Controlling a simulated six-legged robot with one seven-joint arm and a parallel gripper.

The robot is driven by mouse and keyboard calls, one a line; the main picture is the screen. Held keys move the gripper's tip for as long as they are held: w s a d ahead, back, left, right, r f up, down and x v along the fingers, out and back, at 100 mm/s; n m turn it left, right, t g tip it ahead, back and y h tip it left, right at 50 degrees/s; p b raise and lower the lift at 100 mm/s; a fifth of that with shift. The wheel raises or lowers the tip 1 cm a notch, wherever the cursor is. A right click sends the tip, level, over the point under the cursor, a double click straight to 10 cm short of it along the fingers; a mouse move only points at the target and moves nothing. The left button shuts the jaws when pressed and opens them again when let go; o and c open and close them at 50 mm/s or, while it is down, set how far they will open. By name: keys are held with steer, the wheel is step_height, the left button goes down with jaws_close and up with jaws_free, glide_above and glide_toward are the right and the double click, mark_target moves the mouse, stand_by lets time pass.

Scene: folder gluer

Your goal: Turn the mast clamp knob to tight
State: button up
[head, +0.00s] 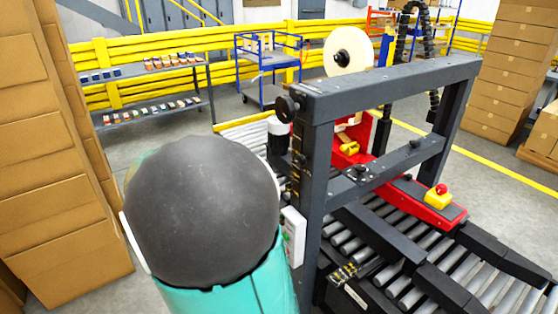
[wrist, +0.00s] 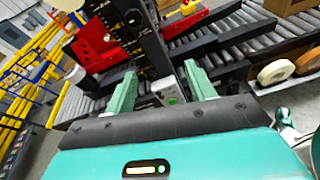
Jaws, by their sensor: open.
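The mast clamp knob (head: 288,105) is black and round, on the left side near the top of the dark grey mast (head: 310,185). In the wrist view a dark round knob, apparently the same one (wrist: 133,17), shows near the top edge, beyond the fingers. I cannot read its tight or loose setting. My gripper (wrist: 160,66) is open and empty, its two pale green fingers spread apart. It points toward the lower mast and is apart from the knob. In the head view my arm hides the gripper.
A white control box (head: 293,235) with a green button is on the lower mast, close to the fingers. Behind are a roller conveyor (head: 385,265) and a red machine body (head: 425,205) with an emergency stop. Stacked cartons (head: 60,180) stand left. Floor left of the mast is partly clear.

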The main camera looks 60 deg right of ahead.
mark_target(298, 161)
steer(key=s+d+h, duration=0.1)
steer(key=d, duration=0.4)
steer(key=s+d+r+n+g, duration=0.1)
steer(key=s+d, duration=0.1)
steer(key=d, duration=0.3)
steer(key=s+d+n+h, duration=0.1)
steer(key=d, duration=0.5)
steer(key=shift+s+r+h, duration=0.25)
steer(key=shift+s+h, duration=0.05)
steer(key=shift+s, duration=0.05)
steer(key=c, duration=0.9)
steer(key=shift+c, duration=0.2)
